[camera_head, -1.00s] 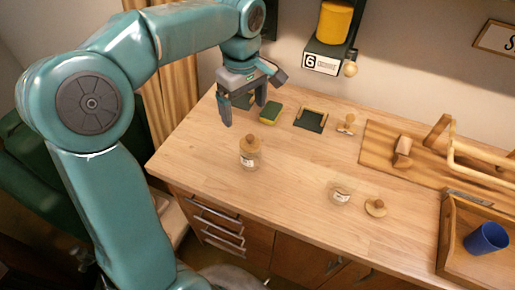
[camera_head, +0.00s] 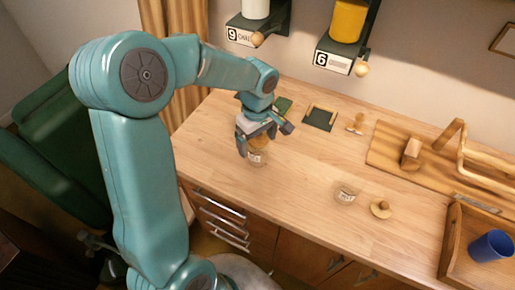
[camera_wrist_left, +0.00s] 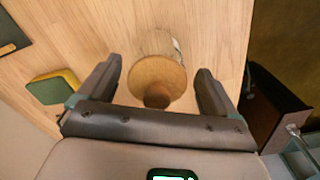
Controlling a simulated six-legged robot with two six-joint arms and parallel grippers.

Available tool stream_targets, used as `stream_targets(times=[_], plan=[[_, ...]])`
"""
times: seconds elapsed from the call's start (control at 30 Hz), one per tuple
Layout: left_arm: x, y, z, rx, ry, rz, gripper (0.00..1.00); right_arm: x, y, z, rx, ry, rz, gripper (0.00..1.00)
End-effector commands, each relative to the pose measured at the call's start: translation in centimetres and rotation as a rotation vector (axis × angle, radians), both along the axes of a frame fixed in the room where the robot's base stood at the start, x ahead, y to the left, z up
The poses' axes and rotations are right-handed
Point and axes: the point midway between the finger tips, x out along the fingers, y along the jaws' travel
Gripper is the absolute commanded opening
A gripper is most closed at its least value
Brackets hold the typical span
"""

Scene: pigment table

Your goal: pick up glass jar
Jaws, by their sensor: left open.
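A glass jar (camera_head: 257,158) with a wooden knobbed lid stands upright on the table near its left front edge. In the left wrist view the jar's round wooden lid (camera_wrist_left: 157,78) lies between my two fingers, with free space on both sides. My left gripper (camera_head: 256,149) is open above and around the lid and partly hides it in the head view. A second glass jar (camera_head: 346,194) stands farther right without a lid, and a wooden lid (camera_head: 381,208) lies beside it. My right gripper is in neither view.
A green-yellow sponge (camera_head: 283,105) and a dark tray (camera_head: 320,118) lie behind the gripper. A wooden stamp-like object (camera_head: 356,124) is to their right. A wooden rack (camera_head: 411,152) and a box with a blue cup (camera_head: 491,246) fill the right side.

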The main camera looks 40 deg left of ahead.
Motion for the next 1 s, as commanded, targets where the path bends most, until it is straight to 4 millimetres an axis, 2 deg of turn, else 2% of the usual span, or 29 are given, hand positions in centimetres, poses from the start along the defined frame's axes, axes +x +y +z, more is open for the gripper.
stream_targets(times=[0.17, 0.4, 0.47, 0.6, 0.63, 1.0], plan=[[0.1, 0.0, -2.1, -0.001, 0.002, 0.0, 0.92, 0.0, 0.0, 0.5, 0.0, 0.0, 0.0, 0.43], [0.2, 0.0, -2.4, 0.0, -0.001, 0.0, 0.92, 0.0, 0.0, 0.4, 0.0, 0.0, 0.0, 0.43], [0.2, 0.0, -2.4, -0.001, -0.001, 0.0, 0.76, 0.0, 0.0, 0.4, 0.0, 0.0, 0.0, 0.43], [0.2, 0.0, -2.4, -0.001, 0.0, 0.0, 0.3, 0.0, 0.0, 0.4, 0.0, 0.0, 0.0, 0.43], [0.2, 0.0, -2.4, -0.001, 0.0, 0.0, 0.25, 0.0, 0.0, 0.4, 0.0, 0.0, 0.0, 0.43], [0.2, 0.0, -1.7, 0.001, -0.003, 0.001, 0.25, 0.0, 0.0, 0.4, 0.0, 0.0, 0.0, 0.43]])
